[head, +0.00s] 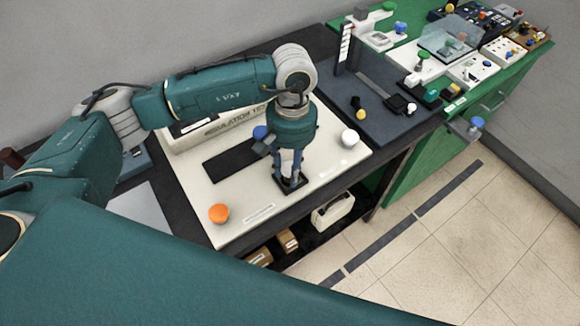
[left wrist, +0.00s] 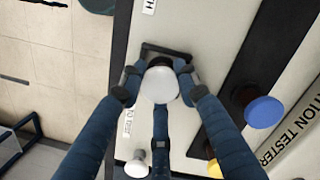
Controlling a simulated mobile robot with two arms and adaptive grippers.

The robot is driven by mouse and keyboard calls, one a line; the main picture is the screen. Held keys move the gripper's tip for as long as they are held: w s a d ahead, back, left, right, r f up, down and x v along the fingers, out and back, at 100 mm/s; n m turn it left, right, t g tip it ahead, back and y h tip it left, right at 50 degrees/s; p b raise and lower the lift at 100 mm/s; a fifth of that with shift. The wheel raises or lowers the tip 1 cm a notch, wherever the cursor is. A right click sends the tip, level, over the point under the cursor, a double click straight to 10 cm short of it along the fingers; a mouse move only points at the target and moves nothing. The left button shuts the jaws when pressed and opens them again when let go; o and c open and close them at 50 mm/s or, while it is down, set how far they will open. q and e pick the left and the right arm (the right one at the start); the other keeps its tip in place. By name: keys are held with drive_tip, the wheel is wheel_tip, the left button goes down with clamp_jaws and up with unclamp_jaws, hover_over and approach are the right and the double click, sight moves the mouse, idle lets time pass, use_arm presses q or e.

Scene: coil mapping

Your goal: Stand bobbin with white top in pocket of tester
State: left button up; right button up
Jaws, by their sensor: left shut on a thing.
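My left gripper (head: 291,181) points down over the front of the white tester (head: 240,222). It is shut on the bobbin with white top; in the left wrist view the round white top (left wrist: 159,85) shows between the fingers (left wrist: 154,84). In the head view the fingers hide the bobbin. A black square frame, seemingly the pocket (head: 304,180), surrounds the fingertips; it also shows just beyond the white top in the left wrist view (left wrist: 183,56). I cannot tell how deep the bobbin sits in it. My right gripper is not in view.
An orange-topped piece (head: 218,212) stands at the tester's front left and a white-topped piece (head: 349,137) at its right. A blue top (head: 260,132) shows behind my gripper by a black strip (head: 232,161). A dark board (head: 388,98) and green bench (head: 440,130) lie right.

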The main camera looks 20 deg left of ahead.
sight(291, 164)
use_arm(q)
drive_tip(key=shift+f, duration=0.15)
drive_tip(key=o, duration=1.2)
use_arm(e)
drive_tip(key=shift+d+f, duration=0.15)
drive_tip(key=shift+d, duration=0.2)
use_arm(q)
drive_tip(key=shift+r, duration=0.3)
drive_tip(key=shift+w+r, duration=0.1)
drive_tip(key=shift+r, duration=0.25)
drive_tip(key=r+b, duration=0.1)
drive_tip(key=r, duration=0.2)
drive_tip(key=r+b, duration=0.1)
drive_tip(key=r, duration=0.2)
drive_tip(key=w+r+b, duration=0.1)
drive_tip(key=r, duration=0.2)
drive_tip(key=shift+r, duration=0.3)
drive_tip(key=shift+a+r, duration=0.1)
drive_tip(key=shift+r, duration=0.6)
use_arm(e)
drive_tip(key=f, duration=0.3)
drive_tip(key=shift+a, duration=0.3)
